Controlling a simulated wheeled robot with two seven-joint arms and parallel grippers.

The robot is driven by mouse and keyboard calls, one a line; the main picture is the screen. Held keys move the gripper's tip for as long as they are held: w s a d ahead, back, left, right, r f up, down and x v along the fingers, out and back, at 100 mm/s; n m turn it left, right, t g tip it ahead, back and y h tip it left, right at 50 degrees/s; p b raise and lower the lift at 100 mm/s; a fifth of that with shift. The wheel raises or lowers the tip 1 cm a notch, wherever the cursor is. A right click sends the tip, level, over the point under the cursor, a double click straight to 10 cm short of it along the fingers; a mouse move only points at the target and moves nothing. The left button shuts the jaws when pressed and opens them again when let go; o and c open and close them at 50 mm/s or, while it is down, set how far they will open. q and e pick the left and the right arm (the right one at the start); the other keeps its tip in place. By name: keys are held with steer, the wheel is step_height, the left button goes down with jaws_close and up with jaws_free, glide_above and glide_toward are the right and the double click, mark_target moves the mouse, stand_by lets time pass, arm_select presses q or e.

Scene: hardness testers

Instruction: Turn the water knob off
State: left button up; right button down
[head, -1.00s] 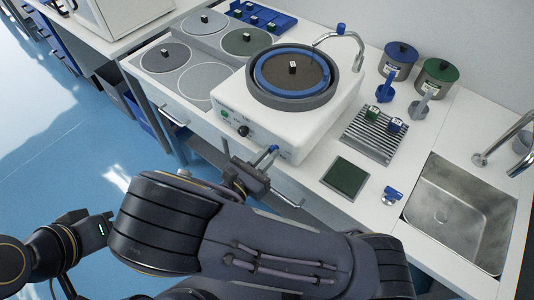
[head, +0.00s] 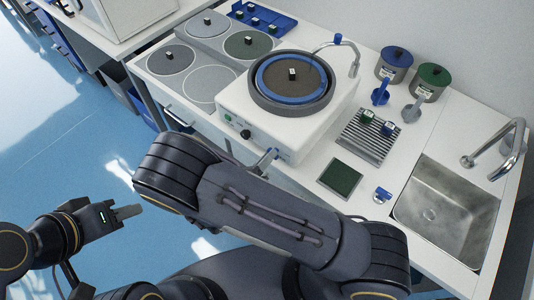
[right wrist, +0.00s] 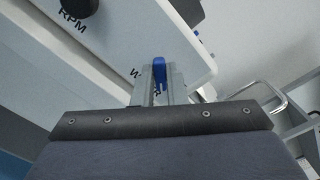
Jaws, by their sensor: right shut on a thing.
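The water knob is a small blue lever (head: 269,155) on the front of the white polishing machine (head: 300,125), near its right corner. In the right wrist view the blue knob (right wrist: 159,72) sits between the two fingers of my right gripper (right wrist: 158,85), which is shut on it. Part of a "W" label shows beside the fingers. In the head view my right arm mostly hides that gripper. My left gripper (head: 128,212) is at the lower left over the floor, away from the machine, its finger gap unclear.
The black RPM knob (head: 246,134) is left of the water knob. A steel sink (head: 430,213), a green pad (head: 340,178) and a slatted rack (head: 367,137) lie on the counter to the right. A curved faucet (head: 340,42) reaches over the wheel. Blue floor is free at left.

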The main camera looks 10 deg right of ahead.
steer(key=shift+f+n+p, duration=0.15)
steer(key=shift+n+p, duration=0.85)
steer(key=shift+n, duration=2.6)
steer(key=c, duration=1.5)
jaws_free()
steer(key=shift+o, duration=0.2)
steer(key=shift+a, duration=0.1)
steer(key=b+v, duration=0.2)
steer(key=v, duration=0.5)
steer(key=shift+s+a, duration=0.25)
steer(key=shift+a, duration=0.05)
